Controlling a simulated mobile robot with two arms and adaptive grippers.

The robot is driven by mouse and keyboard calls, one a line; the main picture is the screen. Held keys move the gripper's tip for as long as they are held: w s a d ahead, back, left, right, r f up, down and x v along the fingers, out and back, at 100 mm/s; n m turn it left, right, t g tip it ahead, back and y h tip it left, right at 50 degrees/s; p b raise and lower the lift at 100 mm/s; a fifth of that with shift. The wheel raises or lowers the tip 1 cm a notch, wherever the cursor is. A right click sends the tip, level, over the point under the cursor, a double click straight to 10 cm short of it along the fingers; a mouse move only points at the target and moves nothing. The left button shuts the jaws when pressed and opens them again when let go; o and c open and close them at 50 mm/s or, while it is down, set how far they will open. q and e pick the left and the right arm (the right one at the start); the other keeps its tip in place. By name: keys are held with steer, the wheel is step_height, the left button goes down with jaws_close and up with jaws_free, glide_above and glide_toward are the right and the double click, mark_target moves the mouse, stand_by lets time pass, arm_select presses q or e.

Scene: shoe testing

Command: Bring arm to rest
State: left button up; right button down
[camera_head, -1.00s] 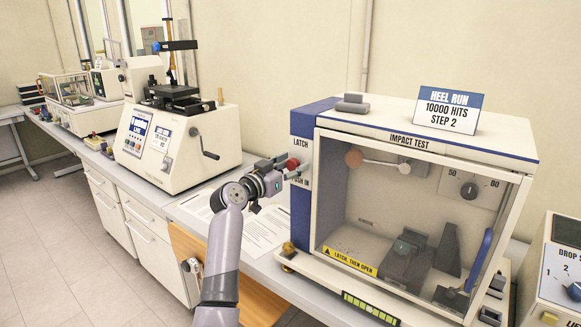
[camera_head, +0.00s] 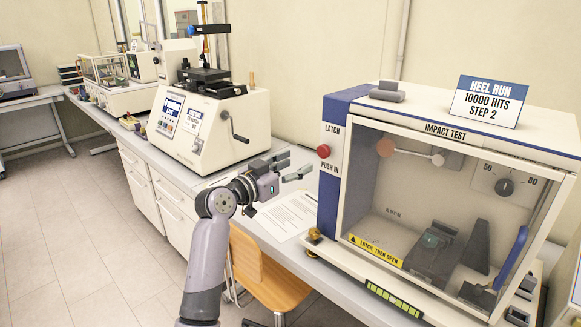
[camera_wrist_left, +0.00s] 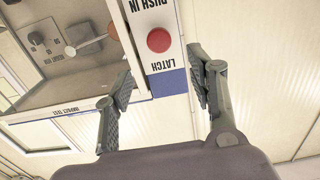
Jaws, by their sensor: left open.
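My left gripper (camera_head: 289,166) is open and empty, held above the bench to the left of the impact test machine (camera_head: 345,95). Its fingers point toward the machine's blue and white side panel. The red latch button (camera_head: 323,151) on that panel is apart from the fingertips. In the left wrist view the button (camera_wrist_left: 159,40) shows beyond and between the two spread fingers (camera_wrist_left: 163,80). The machine's clear door looks shut, with its blue handle (camera_head: 511,258) at the right. My right gripper is not in view.
A paper sheet (camera_head: 285,215) lies on the bench below the gripper. A tester with a crank (camera_head: 205,125) stands behind it to the left. A wooden chair (camera_head: 268,278) is tucked at the bench front. The floor (camera_head: 75,235) at left is clear.

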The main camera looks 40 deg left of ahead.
arm_select(q)
steer(key=shift+s, duration=0.5)
step_height(320, 180, down, 26)
steer(key=w+d+n+g+y+b, duration=0.1)
steer(key=w+d+n+g+b, duration=0.15)
steer(key=g, duration=0.25)
steer(key=s+d+f+g, duration=0.2)
steer(key=s+f, duration=0.2)
steer(key=f, duration=0.8)
steer(key=s+d+f+g, duration=0.2)
steer(key=s+f, duration=0.2)
steer(key=f, duration=0.8)
steer(key=s+d+f+m+g+b, duration=0.15)
steer(key=s+d+f, duration=0.25)
steer(key=s+f, duration=0.65)
steer(key=s+d+f+g+b, duration=0.1)
steer(key=s+d+f+g, duration=0.2)
steer(key=s+f, duration=0.8)
steer(key=s+d+f+m+g, duration=0.1)
steer(key=s+d+f, duration=0.2)
steer(key=s, duration=0.9)
steer(key=s+d+f+m+g+b, duration=0.1)
steer(key=s+d+f+g, duration=0.1)
steer(key=s+f, duration=0.5)
steer(key=s+d, duration=0.1)
steer(key=s, duration=0.4)
steer(key=shift+d+f+m, duration=0.3)
steer(key=shift+d+f, duration=0.05)
steer(key=shift+f, duration=0.05)
